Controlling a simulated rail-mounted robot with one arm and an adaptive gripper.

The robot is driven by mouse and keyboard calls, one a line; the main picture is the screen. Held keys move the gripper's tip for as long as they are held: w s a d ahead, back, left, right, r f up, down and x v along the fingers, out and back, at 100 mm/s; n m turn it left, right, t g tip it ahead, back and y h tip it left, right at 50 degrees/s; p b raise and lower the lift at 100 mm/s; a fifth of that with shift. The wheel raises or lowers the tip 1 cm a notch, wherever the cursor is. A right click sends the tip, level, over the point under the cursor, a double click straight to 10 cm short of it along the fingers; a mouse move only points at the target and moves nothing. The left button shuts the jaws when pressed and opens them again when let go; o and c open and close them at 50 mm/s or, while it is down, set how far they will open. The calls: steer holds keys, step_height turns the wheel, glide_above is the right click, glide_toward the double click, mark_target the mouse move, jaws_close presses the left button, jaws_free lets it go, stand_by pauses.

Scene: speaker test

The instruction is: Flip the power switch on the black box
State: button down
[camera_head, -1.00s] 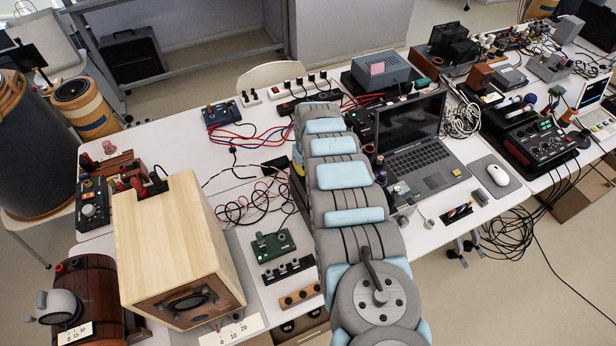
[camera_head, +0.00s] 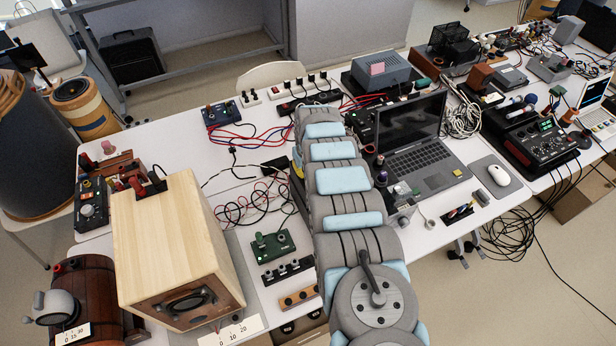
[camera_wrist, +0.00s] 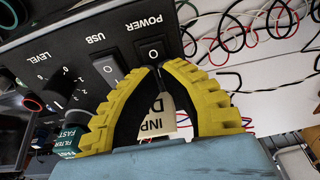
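The black box (camera_wrist: 32,50) fills the upper left of the wrist view, its labelled panel seen at a tilt. The power switch (camera_wrist: 153,50) is a black rocker under the word POWER, with a round mark showing. My gripper (camera_wrist: 157,68) has yellow ribbed fingers with their tips together, at the lower edge of the power switch. I cannot tell whether the tips touch it. In the head view my arm reaches over the table and hides the gripper; I cannot make out the switch there.
On the panel, a USB rocker switch (camera_wrist: 108,71) and a LEVEL knob (camera_wrist: 62,89) lie left of the power switch. An open laptop (camera_head: 425,160) stands right of my arm, a wooden speaker box (camera_head: 170,240) left. Loose cables lie nearby.

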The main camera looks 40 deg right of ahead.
steer(key=shift+f, duration=0.2)
steer(key=shift+r, duration=0.15)
steer(key=shift+r+p, duration=2.75)
steer(key=shift+r, duration=0.65)
